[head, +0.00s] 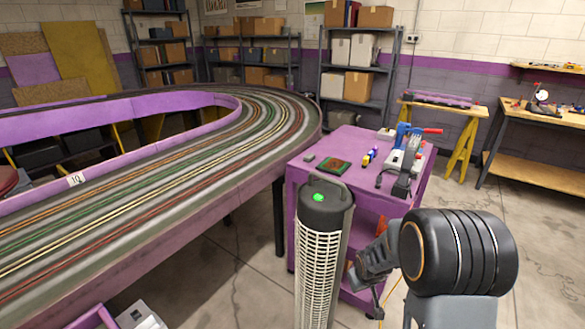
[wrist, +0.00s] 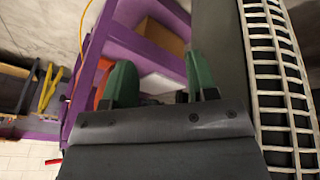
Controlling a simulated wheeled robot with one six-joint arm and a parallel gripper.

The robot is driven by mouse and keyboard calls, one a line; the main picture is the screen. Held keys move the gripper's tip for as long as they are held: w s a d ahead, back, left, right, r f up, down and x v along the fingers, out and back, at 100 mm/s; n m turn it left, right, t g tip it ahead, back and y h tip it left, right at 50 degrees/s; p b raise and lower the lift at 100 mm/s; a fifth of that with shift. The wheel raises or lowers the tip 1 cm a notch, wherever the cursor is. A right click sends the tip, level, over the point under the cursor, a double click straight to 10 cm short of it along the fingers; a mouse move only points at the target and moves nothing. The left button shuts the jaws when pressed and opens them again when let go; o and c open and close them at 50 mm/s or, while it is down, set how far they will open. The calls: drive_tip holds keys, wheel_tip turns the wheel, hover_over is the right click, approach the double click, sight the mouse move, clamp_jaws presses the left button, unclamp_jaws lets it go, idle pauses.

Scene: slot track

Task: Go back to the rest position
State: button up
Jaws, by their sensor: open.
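My gripper (wrist: 160,82) is open in the wrist view, its two green fingers apart with nothing seen held between them. In the head view my arm shows at the lower right, and its dark end (head: 368,270) sits low between a tall tower fan (head: 325,255) and the dark arm joint. The fingertips are hard to make out there. The fan, dark with a pale grille and a green spot on top, partly hides the purple cart (head: 305,225). In the wrist view the fan's grille (wrist: 277,75) is close on the right, and the cart's purple frame (wrist: 130,45) lies beyond the fingers.
The slot track (head: 170,175) fills the left side. The cart top holds a green-edged board (head: 334,165), small bottles and a blue-and-red tool (head: 408,133). A yellow trestle (head: 461,150) and a workbench (head: 540,113) stand behind. Floor at the right (head: 545,230) is clear.

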drive_tip(key=s+a+r+m+p, duration=0.1)
drive_tip(key=s+r+p, duration=0.3)
drive_tip(key=r, duration=0.7)
drive_tip(key=s+a+r+m+p, duration=0.1)
drive_tip(key=s+a+r+p, duration=0.1)
drive_tip(key=s+r+p, duration=0.2)
drive_tip(key=s+a+r+m+y+p, duration=0.1)
drive_tip(key=s+r+p, duration=0.3)
drive_tip(key=r, duration=1.4)
drive_tip(key=s, duration=0.4)
drive_tip(key=shift+s+a+r+p, duration=0.25)
drive_tip(key=shift+a+r+p, duration=0.05)
drive_tip(key=shift+a+r, duration=0.05)
drive_tip(key=shift+s+r, duration=0.1)
drive_tip(key=shift+s, duration=0.1)
drive_tip(key=shift+c, duration=0.4)
